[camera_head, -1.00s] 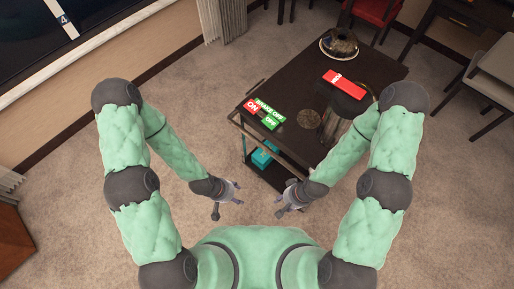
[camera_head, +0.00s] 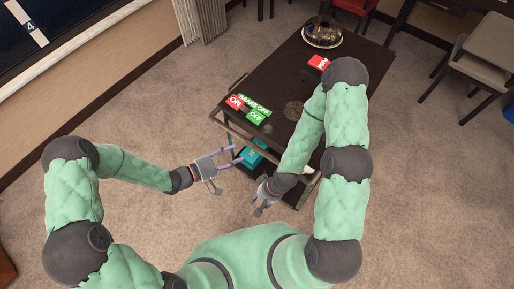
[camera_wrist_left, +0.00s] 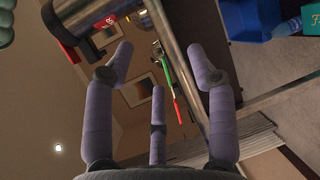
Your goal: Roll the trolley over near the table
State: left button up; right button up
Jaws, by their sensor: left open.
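The dark trolley (camera_head: 285,68) stands on the carpet, its near end and metal push bar (camera_head: 237,131) toward me. My left gripper (camera_head: 233,158) is open beside the near end. In the left wrist view a metal bar (camera_wrist_left: 180,60) crosses between and beyond its spread fingers (camera_wrist_left: 160,70); contact is unclear. My right gripper (camera_head: 262,203) is low by the trolley's near right corner, and its finger opening is unclear. A dark table edge (camera_head: 468,10) shows at the upper right.
A domed dish (camera_head: 322,33) and a red item (camera_head: 319,62) sit on the trolley top. A teal box (camera_head: 249,157) is on its lower shelf. A grey chair (camera_head: 485,62) stands right, a red chair (camera_head: 352,6) behind. Carpet (camera_head: 135,105) at left is clear.

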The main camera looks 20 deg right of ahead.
aim_at(254, 148)
pick_arm(q)
jog(key=b+x, duration=0.2)
jog(key=x, duration=0.8)
jog(key=shift+d+f+b, duration=0.1)
jog(key=shift+d+b, duration=0.05)
jog(key=shift+b, duration=0.15)
grip_shut()
